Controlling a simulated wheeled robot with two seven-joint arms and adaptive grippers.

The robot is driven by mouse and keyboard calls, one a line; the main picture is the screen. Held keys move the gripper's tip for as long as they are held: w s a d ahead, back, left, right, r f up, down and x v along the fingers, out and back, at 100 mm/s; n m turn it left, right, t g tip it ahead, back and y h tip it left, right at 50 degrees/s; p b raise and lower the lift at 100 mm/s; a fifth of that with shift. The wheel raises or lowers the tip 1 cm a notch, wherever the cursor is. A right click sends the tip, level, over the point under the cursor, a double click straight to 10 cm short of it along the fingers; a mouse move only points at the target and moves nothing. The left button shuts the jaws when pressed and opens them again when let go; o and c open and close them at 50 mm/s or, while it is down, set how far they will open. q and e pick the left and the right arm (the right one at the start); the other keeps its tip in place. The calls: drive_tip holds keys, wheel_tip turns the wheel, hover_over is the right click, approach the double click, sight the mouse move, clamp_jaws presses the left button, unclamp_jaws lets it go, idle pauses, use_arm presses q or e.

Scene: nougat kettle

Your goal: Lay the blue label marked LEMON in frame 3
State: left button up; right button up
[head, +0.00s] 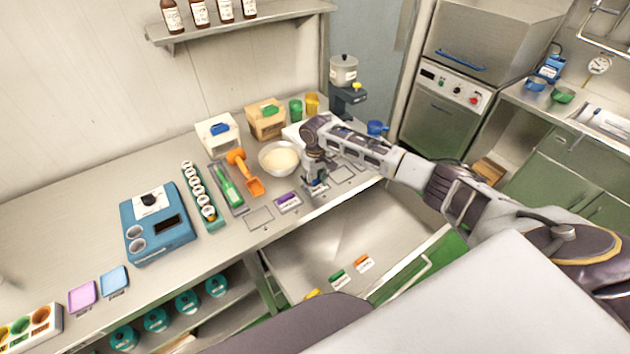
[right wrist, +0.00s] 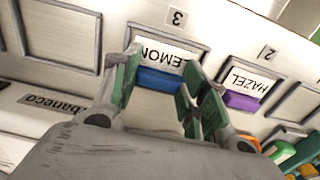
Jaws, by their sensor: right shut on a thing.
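The blue label marked LEMON (right wrist: 160,79) shows in the right wrist view between the fingers of my right gripper (right wrist: 160,92). Its white lettered part lies over frame 3 (right wrist: 207,55), inside the outline as seen from here; whether it touches the counter I cannot tell. The blue end is at the frame's edge near the fingers. In the head view my right gripper (head: 316,186) is low over the row of frames and mostly hides frame 3. A purple HAZEL label (right wrist: 242,100) lies in frame 2, also visible in the head view (head: 288,202). My left gripper is not in view.
An empty frame (head: 258,217) lies left of the purple label; another (right wrist: 58,40) adjoins frame 3. A white bowl (head: 279,158), orange scoop (head: 248,178) and green tool (head: 229,187) stand close by. Green (head: 338,277) and orange (head: 359,262) labels lie below the counter's front edge.

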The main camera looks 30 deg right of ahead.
drive_tip(key=o, duration=0.8)
drive_tip(key=shift+o, duration=0.7)
drive_tip(key=o, duration=0.5)
drive_tip(key=shift+c, duration=0.2)
drive_tip(key=shift+r, duration=0.15)
drive_tip(key=shift+r, duration=3.4)
drive_tip(key=shift+d, duration=0.1)
